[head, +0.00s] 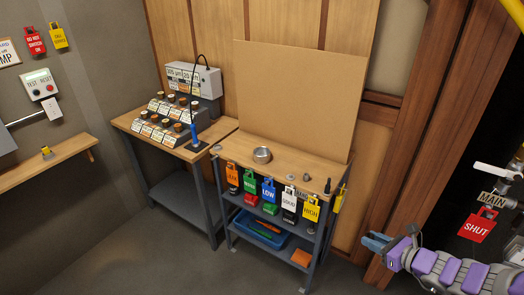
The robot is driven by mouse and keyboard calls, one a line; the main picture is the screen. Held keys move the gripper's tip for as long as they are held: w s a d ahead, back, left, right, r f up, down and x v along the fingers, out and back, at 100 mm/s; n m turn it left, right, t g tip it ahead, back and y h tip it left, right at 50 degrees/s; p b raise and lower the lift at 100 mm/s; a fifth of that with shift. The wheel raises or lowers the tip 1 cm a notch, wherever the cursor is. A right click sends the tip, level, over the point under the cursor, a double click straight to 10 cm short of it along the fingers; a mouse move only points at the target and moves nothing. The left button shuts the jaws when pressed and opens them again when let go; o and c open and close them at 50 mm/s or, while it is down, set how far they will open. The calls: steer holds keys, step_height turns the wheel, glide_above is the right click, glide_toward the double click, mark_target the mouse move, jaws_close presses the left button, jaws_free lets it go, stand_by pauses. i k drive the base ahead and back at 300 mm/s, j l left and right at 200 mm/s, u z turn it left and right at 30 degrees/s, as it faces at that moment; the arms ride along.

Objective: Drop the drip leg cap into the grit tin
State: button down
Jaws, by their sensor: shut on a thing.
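My gripper (376,242) is at the lower right in the head view, to the right of the small bench and apart from it. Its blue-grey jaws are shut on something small. The held piece is mostly hidden by the jaws, so I cannot tell for sure that it is the drip leg cap. A round, open metal tin (262,155), which looks like the grit tin, stands upright on the wooden bench top (240,150). The tin is to the left of my gripper and farther away. Its inside is too small to make out.
Small round metal pieces (290,177) and a dark upright item (327,186) stand near the bench's front edge. Colored tags (268,190) hang below it. A tall board (300,95) stands behind. A red SHUT tag (478,225) hangs by pipework at right.

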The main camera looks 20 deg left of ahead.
mark_target(264, 158)
steer(key=i+j, duration=0.15)
steer(key=j, duration=0.25)
steer(key=i+j+z, duration=0.1)
steer(key=j, duration=0.25)
steer(key=i+j, duration=0.2)
steer(key=j, duration=0.2)
steer(key=i+j+z, duration=0.1)
steer(key=j, duration=0.3)
steer(key=i+j, duration=0.15)
steer(key=j, duration=0.25)
steer(key=i+j+z, duration=0.1)
steer(key=j, duration=0.3)
steer(key=i+j, duration=0.15)
steer(key=j, duration=0.25)
steer(key=i+j+z, duration=0.1)
steer(key=j, duration=0.35)
